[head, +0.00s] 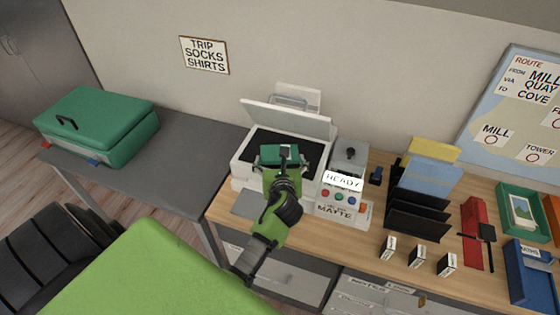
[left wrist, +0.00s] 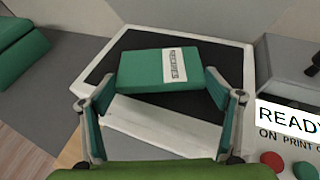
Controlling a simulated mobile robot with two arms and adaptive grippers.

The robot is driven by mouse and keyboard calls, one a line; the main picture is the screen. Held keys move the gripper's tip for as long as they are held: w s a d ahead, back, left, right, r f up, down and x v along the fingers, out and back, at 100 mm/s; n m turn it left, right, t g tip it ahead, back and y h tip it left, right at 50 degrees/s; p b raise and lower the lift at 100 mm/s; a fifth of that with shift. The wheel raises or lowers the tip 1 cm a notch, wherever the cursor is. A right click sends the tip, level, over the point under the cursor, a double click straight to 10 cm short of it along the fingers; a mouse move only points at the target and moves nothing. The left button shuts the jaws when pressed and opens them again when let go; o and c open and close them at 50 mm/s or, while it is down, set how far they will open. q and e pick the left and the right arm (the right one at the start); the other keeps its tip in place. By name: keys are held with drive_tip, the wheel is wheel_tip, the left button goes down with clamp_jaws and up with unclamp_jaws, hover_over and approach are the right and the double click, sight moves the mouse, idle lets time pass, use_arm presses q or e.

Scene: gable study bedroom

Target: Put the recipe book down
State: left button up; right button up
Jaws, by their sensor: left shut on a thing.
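The recipe book (left wrist: 140,70) is a green block with a white label whose small print I cannot read for sure. My left gripper (left wrist: 161,82) is shut on it, one finger at each side. In the head view the book (head: 281,153) and my left gripper (head: 282,164) are over the black bed (head: 313,152) of a white scanner-like machine (head: 238,172). Its lid (head: 287,117) is raised at the back. I cannot tell whether the book touches the bed. My right gripper is not in view.
A control box (head: 342,208) with a "READY" sign and coloured buttons stands right of the machine. Farther right are a black file rack (head: 415,215), small white blocks (head: 418,254) and trays (head: 522,212). A green case (head: 98,125) sits on the grey table (head: 190,150) at left.

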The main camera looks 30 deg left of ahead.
use_arm(q)
drive_tip(key=shift+f+b, duration=0.3)
drive_tip(key=shift+f, duration=0.3)
drive_tip(key=o, duration=1.3)
drive_tip(key=shift+c, duration=0.2)
drive_tip(key=shift+d, duration=0.1)
drive_tip(key=v, duration=1.2)
drive_tip(key=shift+s, duration=0.1)
